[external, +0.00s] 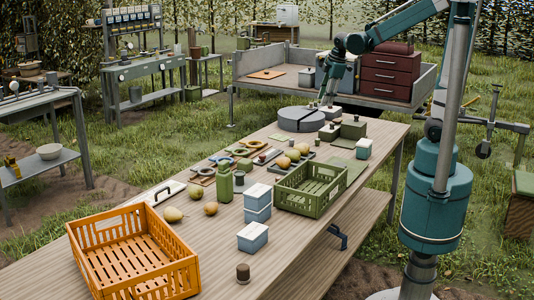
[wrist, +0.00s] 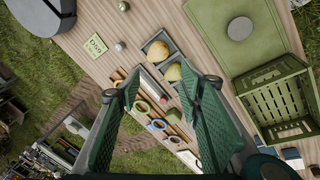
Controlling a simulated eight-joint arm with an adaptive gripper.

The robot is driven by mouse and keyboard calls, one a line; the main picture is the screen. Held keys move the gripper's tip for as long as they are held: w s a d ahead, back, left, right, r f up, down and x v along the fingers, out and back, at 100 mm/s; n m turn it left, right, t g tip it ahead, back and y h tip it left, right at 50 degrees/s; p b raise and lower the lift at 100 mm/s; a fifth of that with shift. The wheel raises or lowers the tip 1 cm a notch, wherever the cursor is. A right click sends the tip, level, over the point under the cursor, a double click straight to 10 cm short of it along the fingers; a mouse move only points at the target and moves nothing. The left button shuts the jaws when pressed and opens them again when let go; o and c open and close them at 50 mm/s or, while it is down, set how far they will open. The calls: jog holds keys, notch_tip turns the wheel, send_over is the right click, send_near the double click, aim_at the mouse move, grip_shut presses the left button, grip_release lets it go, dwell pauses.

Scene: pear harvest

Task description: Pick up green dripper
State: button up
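I cannot pick out a green dripper for certain. In the external view my gripper (external: 328,104) hangs above the far end of the table, near a grey round disc (external: 302,118). A green bottle (external: 224,182) stands upright nearer the camera.
Yellow pears (wrist: 173,72) sit in a dark tray beside the rings. A green crate (external: 310,207), green lidded boxes (external: 353,128), blue-white boxes (external: 252,238) and an orange crate (external: 135,262) stand on the wooden table (external: 215,275). The table's near right area is mostly clear.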

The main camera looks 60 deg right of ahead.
jog(key=w+d+f+n+g, duration=0.2)
jog(key=w+d+f+n, duration=0.3)
jog(key=w+d+f, duration=0.4)
jog(key=n+g, duration=0.2)
jog(key=n, duration=0.3)
send_over(317, 140)
jog(key=d, duration=0.1)
jog(key=shift+y, duration=0.4)
notch_tip(317, 140, down, 13)
jog(key=shift+w+r, duration=0.15)
jog(key=shift+d+f, duration=0.25)
jog(key=shift+f, duration=0.1)
jog(key=shift+f+b, duration=0.4)
jog(key=shift+f, duration=0.9)
jog(key=shift+f, duration=0.1)
jog(key=shift+a+f+b, duration=0.1)
jog(key=shift+f+b, duration=0.35)
jog(key=shift+f, duration=2.05)
jog(key=shift+c, duration=0.2)
